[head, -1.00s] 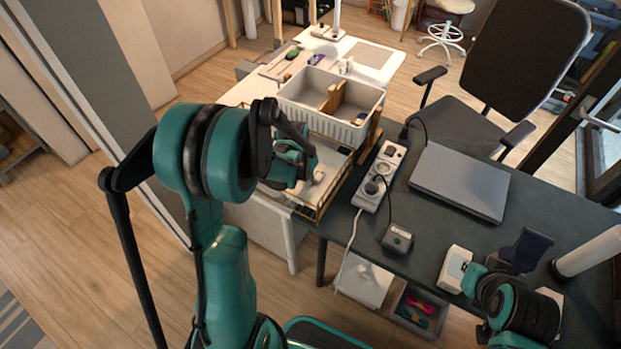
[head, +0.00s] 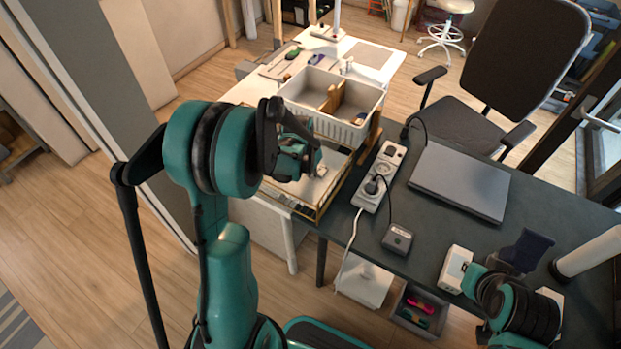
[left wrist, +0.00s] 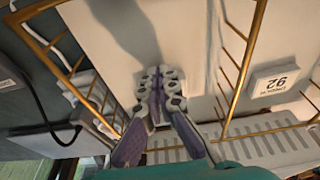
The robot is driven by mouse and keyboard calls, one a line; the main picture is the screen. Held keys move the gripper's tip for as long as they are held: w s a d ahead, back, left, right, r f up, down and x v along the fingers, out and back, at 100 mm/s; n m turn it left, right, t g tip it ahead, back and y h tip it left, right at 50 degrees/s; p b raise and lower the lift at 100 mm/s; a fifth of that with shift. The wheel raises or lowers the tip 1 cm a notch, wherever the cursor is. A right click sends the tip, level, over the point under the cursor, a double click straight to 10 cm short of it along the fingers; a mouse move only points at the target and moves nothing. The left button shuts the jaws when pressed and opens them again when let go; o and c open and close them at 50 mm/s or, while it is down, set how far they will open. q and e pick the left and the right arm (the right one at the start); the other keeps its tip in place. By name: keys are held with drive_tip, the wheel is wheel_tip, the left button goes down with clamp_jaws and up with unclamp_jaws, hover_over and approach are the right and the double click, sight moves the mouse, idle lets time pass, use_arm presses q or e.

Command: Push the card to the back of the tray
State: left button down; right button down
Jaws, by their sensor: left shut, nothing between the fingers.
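The tray (head: 343,183) has a gold wire rim and a pale floor, and stands at the desk's left end. Its wire rim (left wrist: 240,70) and floor (left wrist: 115,45) also show in the left wrist view. My left gripper (head: 316,161) reaches over the tray from the left. In the left wrist view its fingertips (left wrist: 160,85) are together and empty, over the pale surface between the wire sides. I cannot make out a separate card; the gripper hides part of the tray. My right gripper (head: 480,283) is at the lower right, its fingers unclear.
A white slotted basket (head: 359,130) with wooden dividers stands just behind the tray. A power strip (head: 379,178) and closed laptop (head: 460,181) lie right of the tray.

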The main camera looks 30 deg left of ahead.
sight(325, 160)
use_arm(q)
drive_tip(key=shift+w+d+b, duration=0.15)
drive_tip(key=shift+w+d, duration=0.05)
drive_tip(key=shift+w, duration=2)
drive_tip(key=shift+w+d+b, duration=0.15)
drive_tip(key=shift+w, duration=2.05)
drive_tip(key=shift+s+a+r+p, duration=0.1)
drive_tip(key=shift+s+r+p, duration=0.45)
drive_tip(key=shift+r, duration=0.3)
drive_tip(key=shift+s+r+p, duration=0.45)
drive_tip(key=shift+r+p, duration=0.1)
drive_tip(key=shift+r, duration=0.3)
drive_tip(key=shift+s+a+r+p, duration=0.1)
drive_tip(key=shift+s+r+p, duration=0.45)
drive_tip(key=shift+r, duration=0.3)
drive_tip(key=shift+d, duration=0.1)
